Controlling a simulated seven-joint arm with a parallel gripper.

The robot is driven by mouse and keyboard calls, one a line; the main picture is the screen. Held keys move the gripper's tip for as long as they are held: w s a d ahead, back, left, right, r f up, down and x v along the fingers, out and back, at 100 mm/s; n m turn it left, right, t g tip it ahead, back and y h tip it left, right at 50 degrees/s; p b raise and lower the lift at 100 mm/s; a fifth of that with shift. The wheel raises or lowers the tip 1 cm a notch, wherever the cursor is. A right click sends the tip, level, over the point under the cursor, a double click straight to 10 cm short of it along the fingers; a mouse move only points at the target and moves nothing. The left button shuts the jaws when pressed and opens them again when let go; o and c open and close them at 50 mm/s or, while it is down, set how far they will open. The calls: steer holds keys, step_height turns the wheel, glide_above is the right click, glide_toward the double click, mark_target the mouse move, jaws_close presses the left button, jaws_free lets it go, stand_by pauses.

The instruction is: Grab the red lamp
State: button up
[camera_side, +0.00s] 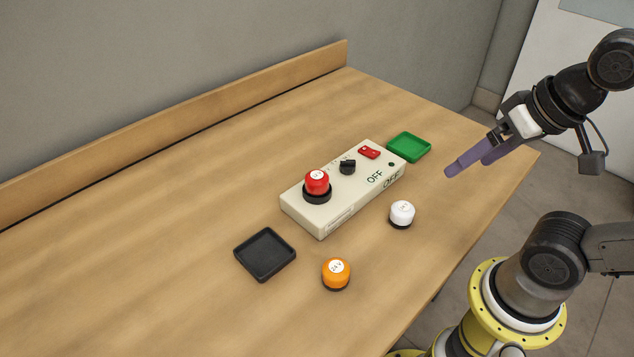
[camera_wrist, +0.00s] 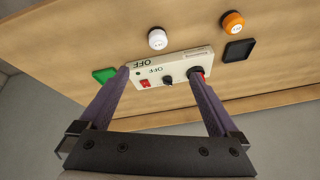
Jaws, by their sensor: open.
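The red lamp (camera_side: 317,182) has a white label on top and sits in a black ring at the left end of a cream control box (camera_side: 325,218) marked OFF. In the wrist view the red lamp (camera_wrist: 205,78) is mostly hidden behind a finger, with only a red sliver and its black ring showing. My gripper (camera_side: 465,168) has purple fingers that are apart and empty. It hangs in the air right of the box, away from the lamp. In the wrist view the fingers of my gripper (camera_wrist: 160,78) spread in front of the box.
The box also carries a black knob (camera_side: 347,167) and a red switch (camera_side: 369,152). A white lamp (camera_side: 402,213) and an orange lamp (camera_side: 336,272) stand in front. A black tray (camera_side: 265,253) and a green tray (camera_side: 409,146) look empty. The table's left side is clear.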

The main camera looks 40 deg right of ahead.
steer(key=w+r+m, duration=0.6)
steer(key=m, duration=0.3)
steer(key=m+g, duration=0.5)
steer(key=m, duration=0.3)
glide_above(315, 175)
steer(key=f, duration=1.4)
steer(key=shift+s+a, duration=0.15)
steer(key=shift+s, duration=0.05)
steer(key=shift+w+f, duration=0.2)
steer(key=shift+f, duration=2.8)
steer(key=c, duration=1.4)
jaws_close()
